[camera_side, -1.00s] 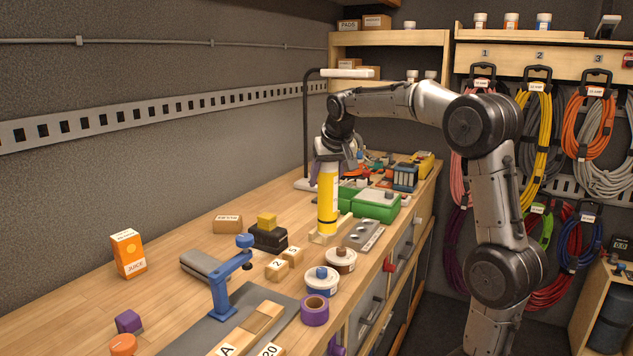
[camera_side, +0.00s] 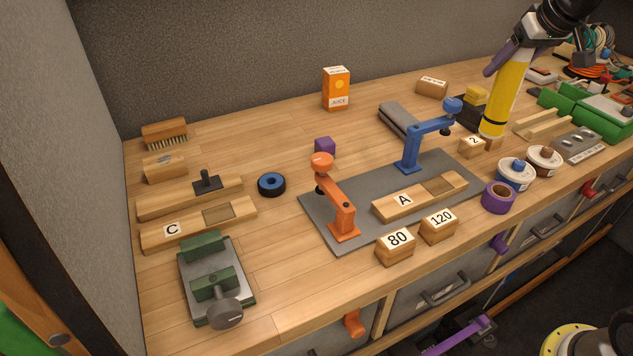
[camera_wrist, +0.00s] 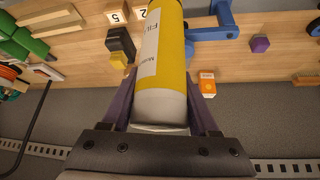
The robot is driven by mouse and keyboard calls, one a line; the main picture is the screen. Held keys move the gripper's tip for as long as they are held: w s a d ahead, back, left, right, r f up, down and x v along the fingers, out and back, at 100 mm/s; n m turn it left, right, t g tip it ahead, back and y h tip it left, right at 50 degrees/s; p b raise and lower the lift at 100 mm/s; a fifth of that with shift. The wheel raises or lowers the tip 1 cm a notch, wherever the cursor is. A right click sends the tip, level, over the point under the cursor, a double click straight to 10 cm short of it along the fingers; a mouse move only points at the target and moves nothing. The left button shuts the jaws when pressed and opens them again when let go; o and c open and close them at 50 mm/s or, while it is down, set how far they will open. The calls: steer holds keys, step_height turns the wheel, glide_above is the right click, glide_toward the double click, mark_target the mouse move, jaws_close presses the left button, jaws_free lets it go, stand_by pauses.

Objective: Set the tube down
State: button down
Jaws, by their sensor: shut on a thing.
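The yellow tube (camera_side: 503,97) is held nearly upright at the right of the side view, with a dark band near its lower end. My gripper (camera_side: 508,66), with purple fingers, is shut on its upper part. In the wrist view the tube (camera_wrist: 166,55) lies between my two fingers (camera_wrist: 165,105), its pale end towards the palm. The lower end is close above a small wooden piece (camera_side: 491,145) beside the block marked 2 (camera_side: 471,148). I cannot tell whether they touch.
Close by are a black block with a yellow piece (camera_side: 475,96), a blue clamp (camera_side: 425,135), round tubs (camera_side: 515,174) and green cases (camera_side: 590,110). A juice carton (camera_side: 336,89) stands at the back. Bare wood lies left of the grey mat (camera_side: 318,208).

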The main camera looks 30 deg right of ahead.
steer(key=s+a+n+y, duration=0.1)
steer(key=a+n+y, duration=0.4)
steer(key=a, duration=1.7)
steer(key=s+a+r+n+g+y, duration=0.1)
steer(key=s+a+n, duration=0.2)
steer(key=s+a, duration=0.35)
steer(key=s+a+n+g, duration=0.1)
steer(key=s+a+n, duration=0.25)
steer(key=a, duration=0.65)
steer(key=w+a+f, duration=0.9)
steer(key=w+f, duration=0.2)
steer(key=f, duration=0.2)
steer(key=shift+a, duration=0.35)
steer(key=shift+f, duration=0.1)
